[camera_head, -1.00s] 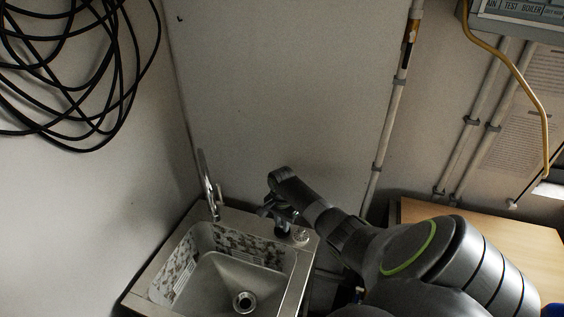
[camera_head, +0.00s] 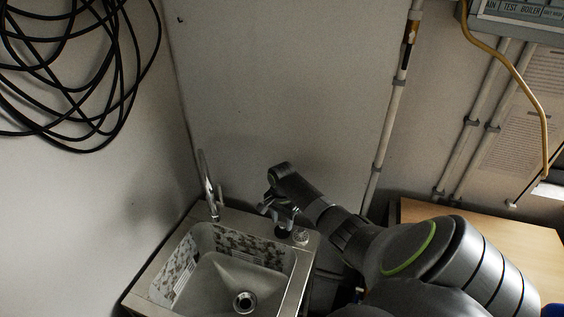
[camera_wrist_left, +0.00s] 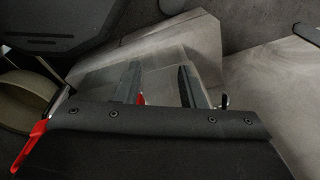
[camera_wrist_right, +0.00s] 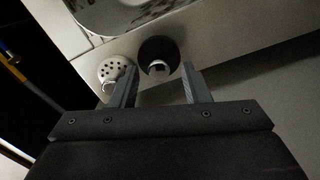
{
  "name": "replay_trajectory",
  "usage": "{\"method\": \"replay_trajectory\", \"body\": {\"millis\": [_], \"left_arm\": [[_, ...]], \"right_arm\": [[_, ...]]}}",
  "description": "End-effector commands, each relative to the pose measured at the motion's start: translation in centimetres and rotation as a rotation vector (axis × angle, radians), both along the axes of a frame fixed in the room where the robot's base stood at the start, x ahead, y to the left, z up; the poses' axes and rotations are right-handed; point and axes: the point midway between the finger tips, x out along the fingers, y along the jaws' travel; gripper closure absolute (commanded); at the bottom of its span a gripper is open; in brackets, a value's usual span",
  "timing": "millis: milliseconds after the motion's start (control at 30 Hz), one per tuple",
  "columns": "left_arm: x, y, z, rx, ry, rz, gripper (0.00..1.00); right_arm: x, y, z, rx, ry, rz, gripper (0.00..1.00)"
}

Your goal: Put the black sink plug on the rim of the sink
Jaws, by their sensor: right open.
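The black sink plug (camera_wrist_right: 160,50) is round with a pale metal grip in its middle. It sits on the flat metal rim of the sink (camera_head: 222,214), behind the basin; in the head view it is a small dark shape (camera_head: 284,231). My right gripper (camera_wrist_right: 160,76) is open and empty. Its fingertips point at the plug from above, one toward each side, apart from it as far as I can tell. In the head view the right gripper (camera_head: 276,207) is just above the plug. My left gripper (camera_wrist_left: 160,84) is open and empty, and out of the head view.
A pale perforated strainer (camera_wrist_right: 113,69) sits beside the plug on the rim. The tap (camera_head: 209,185) rises at the sink's back left corner, and the drain (camera_head: 244,302) is uncovered. A wooden table (camera_head: 490,233) stands to the right.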

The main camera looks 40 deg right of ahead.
Motion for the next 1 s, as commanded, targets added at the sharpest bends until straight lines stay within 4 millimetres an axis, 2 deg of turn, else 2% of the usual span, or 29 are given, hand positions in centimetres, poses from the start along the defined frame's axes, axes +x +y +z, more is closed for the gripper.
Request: {"method": "replay_trajectory", "body": {"millis": [300,500,700,1000], "left_arm": [[0.0,0.0,-0.2,0.0,0.0,0.0,0.64],[0.0,0.0,-0.4,0.0,-0.001,0.0,0.64],[0.0,0.0,-0.5,0.0,-0.001,0.0,0.64],[0.1,0.0,-0.4,0.0,-0.001,0.0,0.64]], "right_arm": [[0.1,-0.1,6.3,-0.002,-0.003,0.002,0.57],[0.1,0.0,9.3,-0.001,-0.002,0.002,0.57],[0.0,0.0,10.4,0.0,0.0,0.0,0.57],[0.0,0.0,10.4,0.001,0.001,0.001,0.57]]}}
